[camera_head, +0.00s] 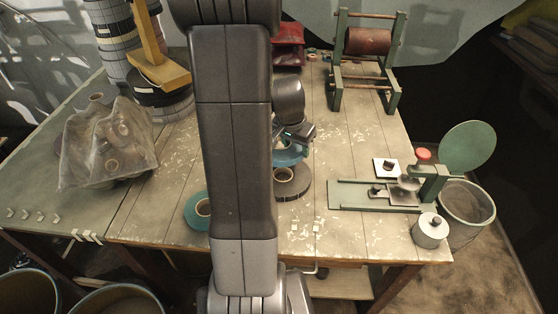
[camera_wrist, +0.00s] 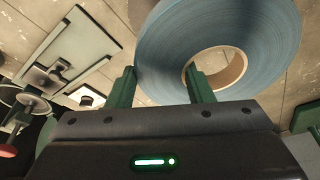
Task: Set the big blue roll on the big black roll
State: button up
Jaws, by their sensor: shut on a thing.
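The big blue roll (camera_wrist: 262,40) fills the upper right of the wrist view. My gripper (camera_wrist: 160,86) is shut on its band, one finger in the cardboard core and the other outside the rim. In the head view the held blue roll (camera_head: 290,157) is partly hidden by my arm and wrist. The big black roll (camera_head: 292,184) lies flat on the table, just below the held roll in the picture. I cannot tell whether the two touch. Another blue roll (camera_head: 193,213) lies on the table left of my arm, partly covered by it.
A green-based press (camera_head: 385,196) with a round green plate stands at the right, near a metal can (camera_head: 429,232). A green winding frame (camera_head: 337,90) stands at the back. A plastic-wrapped bundle (camera_head: 105,148) and stacked rolls (camera_head: 165,104) occupy the left. The table's middle right is mostly clear.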

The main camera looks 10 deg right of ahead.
notch_tip(320, 180, down, 10)
jog(key=shift+r+b, duration=0.15)
jog(key=shift+b, duration=0.3)
jog(key=shift+f+b, duration=0.65)
jog(key=shift+b, duration=0.25)
jog(key=o, duration=1.2)
jog(key=shift+o, duration=0.2)
jog(key=shift+r, duration=0.15)
jog(key=shift+r+p, duration=0.55)
jog(key=shift+p, duration=0.35)
jog(key=p+v, duration=0.1)
jog(key=v, duration=1.1)
jog(key=shift+f, duration=0.1)
